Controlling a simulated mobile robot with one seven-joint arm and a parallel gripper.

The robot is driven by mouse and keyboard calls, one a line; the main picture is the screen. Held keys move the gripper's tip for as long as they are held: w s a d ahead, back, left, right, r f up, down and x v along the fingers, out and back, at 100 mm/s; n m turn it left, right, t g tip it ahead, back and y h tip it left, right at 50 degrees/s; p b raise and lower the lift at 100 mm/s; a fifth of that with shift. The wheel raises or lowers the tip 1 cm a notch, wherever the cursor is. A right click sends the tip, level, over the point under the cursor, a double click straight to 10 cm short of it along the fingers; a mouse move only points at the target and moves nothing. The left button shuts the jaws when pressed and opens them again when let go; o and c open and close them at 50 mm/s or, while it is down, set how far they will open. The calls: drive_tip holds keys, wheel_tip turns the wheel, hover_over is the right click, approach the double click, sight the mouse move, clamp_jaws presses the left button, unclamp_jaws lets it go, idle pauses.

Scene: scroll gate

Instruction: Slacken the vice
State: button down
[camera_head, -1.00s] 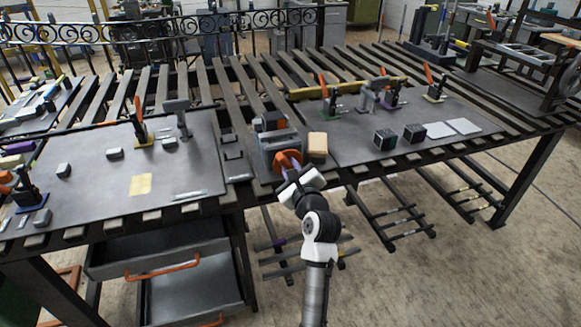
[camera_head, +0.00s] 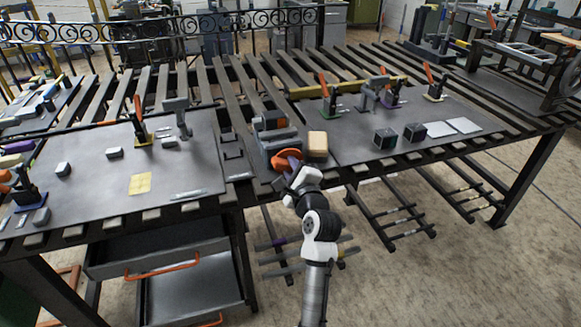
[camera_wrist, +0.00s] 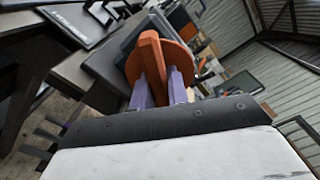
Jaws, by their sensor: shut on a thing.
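The vice (camera_head: 273,142) is a grey block at the front edge of the slatted bench, with an orange round handle (camera_head: 283,159) on its front. In the wrist view the handle (camera_wrist: 150,58) is an orange disc with a raised orange bar. My gripper (camera_head: 291,167) is at the handle. Its purple fingers (camera_wrist: 162,90) stand on either side of the bar and are shut on it. The vice body is partly hidden behind the handle in the wrist view.
A tan wooden block (camera_head: 317,145) stands just right of the vice. Dark cubes (camera_head: 385,139) lie on the right plate. The left plate (camera_head: 100,180) holds clamps and small grey blocks. Drawers (camera_head: 160,250) hang below the bench on the left.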

drive_tip(key=n+b, duration=0.1)
drive_tip(key=n, duration=0.2)
drive_tip(key=shift+f+n, duration=0.1)
drive_tip(key=shift+n, duration=0.2)
drive_tip(key=n+b, duration=0.1)
drive_tip(key=n, duration=0.2)
drive_tip(key=shift+n+b, duration=0.3)
drive_tip(key=shift+b, duration=0.05)
drive_tip(key=n+b, duration=0.2)
drive_tip(key=n, duration=0.1)
drive_tip(key=shift+n, duration=0.4)
drive_tip(key=n+b, duration=0.2)
drive_tip(key=n, duration=0.1)
drive_tip(key=shift+n, duration=0.3)
drive_tip(key=n+b, duration=0.4)
drive_tip(key=n, duration=0.2)
drive_tip(key=n+b, duration=0.3)
drive_tip(key=n, duration=0.3)
drive_tip(key=shift+r+n+b, duration=0.2)
drive_tip(key=shift+n+b, duration=0.1)
